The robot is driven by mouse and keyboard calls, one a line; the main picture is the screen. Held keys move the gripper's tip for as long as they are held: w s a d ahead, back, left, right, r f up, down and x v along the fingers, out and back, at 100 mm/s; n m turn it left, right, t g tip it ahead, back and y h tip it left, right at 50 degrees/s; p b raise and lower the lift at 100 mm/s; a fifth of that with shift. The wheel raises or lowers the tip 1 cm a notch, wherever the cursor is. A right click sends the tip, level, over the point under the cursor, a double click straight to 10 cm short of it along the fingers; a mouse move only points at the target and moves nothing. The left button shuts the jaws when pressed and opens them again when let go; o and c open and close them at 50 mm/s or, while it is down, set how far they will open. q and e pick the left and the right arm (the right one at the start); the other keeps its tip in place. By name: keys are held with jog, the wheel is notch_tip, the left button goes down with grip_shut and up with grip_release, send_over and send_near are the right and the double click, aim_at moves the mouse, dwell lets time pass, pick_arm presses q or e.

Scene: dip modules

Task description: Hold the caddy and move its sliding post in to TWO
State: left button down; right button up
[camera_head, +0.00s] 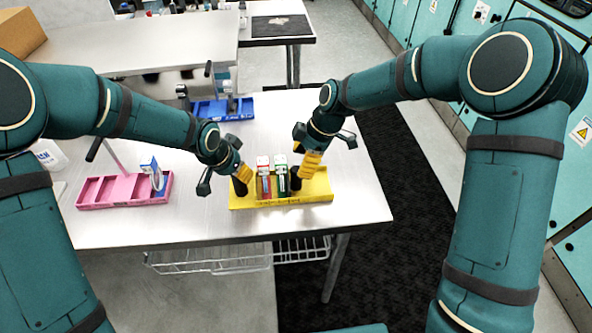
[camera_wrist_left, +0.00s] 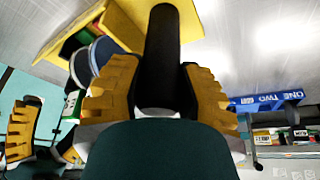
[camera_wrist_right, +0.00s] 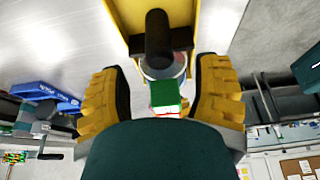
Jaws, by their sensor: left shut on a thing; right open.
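The yellow caddy (camera_head: 318,192) lies near the front of the table, with a red box (camera_head: 264,180) and a green box (camera_head: 281,175) side by side in it. A black post (camera_head: 240,188) stands at its left end. Another black post (camera_head: 295,181) stands right of the green box, with an empty stretch of caddy to its right. My left gripper (camera_head: 238,172) is shut on the left post, which shows between its fingers in the left wrist view (camera_wrist_left: 162,50).
A pink caddy (camera_head: 100,204) with a blue-and-white box (camera_head: 152,172) stands at the left. A blue caddy (camera_head: 222,110) stands behind; the left wrist view shows ONE and TWO on a blue part (camera_wrist_left: 265,98). The table's right side is clear. A wire basket (camera_head: 210,262) hangs below the front edge.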

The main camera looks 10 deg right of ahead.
jog(key=v, duration=0.6)
jog(key=shift+r, duration=0.2)
